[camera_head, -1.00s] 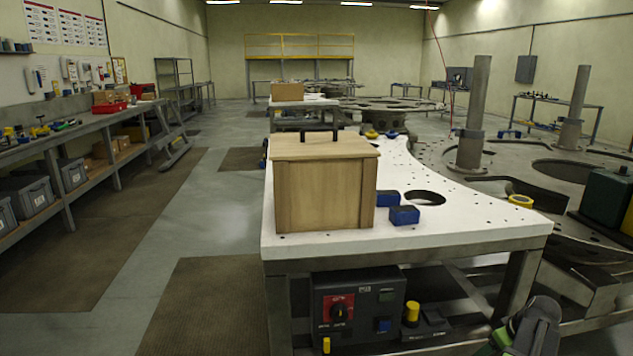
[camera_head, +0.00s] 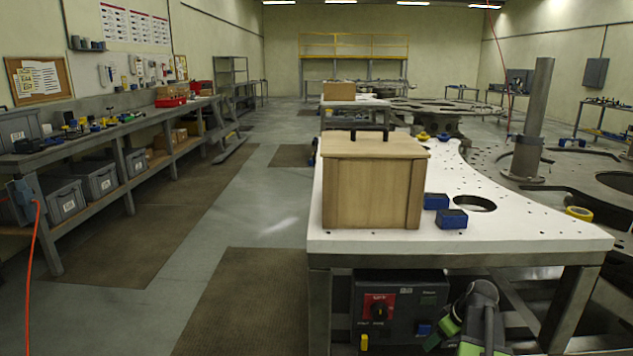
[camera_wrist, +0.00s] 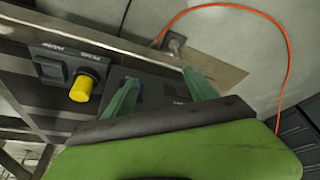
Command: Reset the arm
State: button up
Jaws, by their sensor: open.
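My gripper (camera_head: 440,334) is at the lower right of the head view, in front of the control box under the white table. Its green fingers also show in the wrist view (camera_wrist: 163,88), spread apart with nothing between them. My dark arm links rise beside it, and the green gripper body fills the bottom of the wrist view. The control box (camera_head: 398,285) has a red switch panel and hangs below the tabletop. In the wrist view a yellow button (camera_wrist: 82,87) stands left of the fingers.
A wooden box (camera_head: 375,190) with a dark handle stands on the white table (camera_head: 500,235), beside blue blocks (camera_head: 452,219). A workbench (camera_head: 100,140) with grey bins runs along the left wall. Open floor (camera_head: 250,220) lies between. An orange cable (camera_head: 30,270) hangs at far left.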

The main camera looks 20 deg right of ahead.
jog(key=w+a+n+g, duration=0.15)
jog(key=w+a, duration=0.25)
jog(key=a, duration=1)
jog(key=w+a+n+g, duration=0.1)
jog(key=w+a+n, duration=0.15)
jog(key=a, duration=1.05)
jog(key=s+a+f+m, duration=0.1)
jog(key=s+a, duration=0.1)
jog(key=a, duration=0.5)
jog(key=s+a+f+m, duration=0.1)
jog(key=s+a, duration=0.1)
jog(key=a, duration=0.5)
notch_tip(320, 180, up, 18)
jog(key=s+d+m+g+h+p, duration=0.1)
jog(key=m+p, duration=0.4)
jog(key=p, duration=1.2)
jog(key=shift+s+d+f+m+g, duration=0.15)
jog(key=shift+s+d+m+g, duration=0.2)
jog(key=shift+s+d, duration=0.25)
jog(key=shift+s+a, duration=0.1)
